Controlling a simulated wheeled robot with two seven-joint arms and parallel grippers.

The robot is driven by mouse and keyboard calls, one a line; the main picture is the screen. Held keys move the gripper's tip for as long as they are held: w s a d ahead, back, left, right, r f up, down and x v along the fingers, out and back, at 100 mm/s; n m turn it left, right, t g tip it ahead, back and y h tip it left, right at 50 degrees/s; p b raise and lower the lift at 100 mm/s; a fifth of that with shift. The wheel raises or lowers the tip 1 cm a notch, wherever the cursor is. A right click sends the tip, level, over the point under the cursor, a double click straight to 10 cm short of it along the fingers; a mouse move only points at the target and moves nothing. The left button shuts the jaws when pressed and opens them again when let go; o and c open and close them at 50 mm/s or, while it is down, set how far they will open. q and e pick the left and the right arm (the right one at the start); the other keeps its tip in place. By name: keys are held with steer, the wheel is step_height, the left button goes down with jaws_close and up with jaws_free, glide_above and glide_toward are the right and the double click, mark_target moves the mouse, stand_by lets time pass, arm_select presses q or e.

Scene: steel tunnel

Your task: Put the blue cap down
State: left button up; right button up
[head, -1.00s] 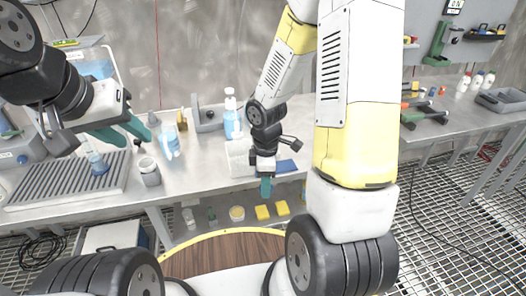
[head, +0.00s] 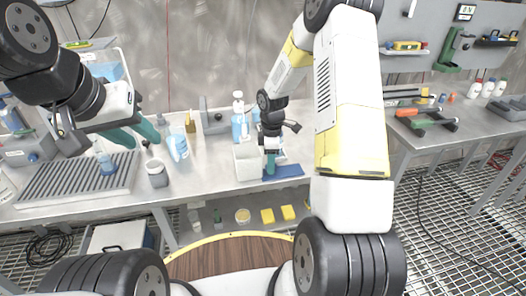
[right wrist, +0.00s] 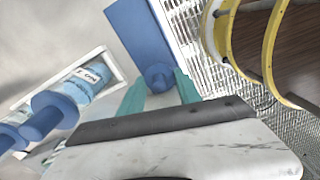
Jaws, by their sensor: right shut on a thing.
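The blue cap (right wrist: 158,77) sits between the teal fingertips of my right gripper (right wrist: 160,92) in the right wrist view. The blue mat (right wrist: 138,25) lies just beyond it. In the head view my right gripper (head: 270,165) points down at the left part of the blue mat (head: 290,171), beside the white bin (head: 247,166). The cap is too small to make out there, and I cannot tell whether it touches the mat. My left gripper (head: 134,134) is open and empty above the left of the bench.
Bottles (head: 239,126) stand behind the bin. A bottle (right wrist: 90,78) lies in the bin in the wrist view. A grey jar (head: 157,174) and a grooved rack (head: 75,180) are on the left. Yellow blocks (head: 267,215) lie on the lower shelf.

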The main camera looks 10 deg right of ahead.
steer(key=shift+f, duration=0.7)
steer(key=shift+f, duration=0.1)
steer(key=o, duration=1.3)
step_height(320, 180, up, 12)
steer(key=shift+r, duration=0.1)
steer(key=s+r+m+t, duration=0.2)
steer(key=s+r+m, duration=0.25)
steer(key=r, duration=0.55)
steer(key=s+r+m+t, duration=0.1)
steer(key=s+r+m, duration=0.2)
steer(key=s, duration=0.3)
steer(key=s+a+r+m+t+y, duration=0.1)
steer(key=s+r+m, duration=0.3)
steer(key=s, duration=0.3)
steer(key=s+a+r+m+t+y, duration=0.1)
steer(key=s+r+m+t, duration=0.1)
steer(key=s, duration=0.4)
step_height(320, 180, up, 2)
steer(key=shift+s+m, duration=0.4)
steer(key=shift+m, duration=0.35)
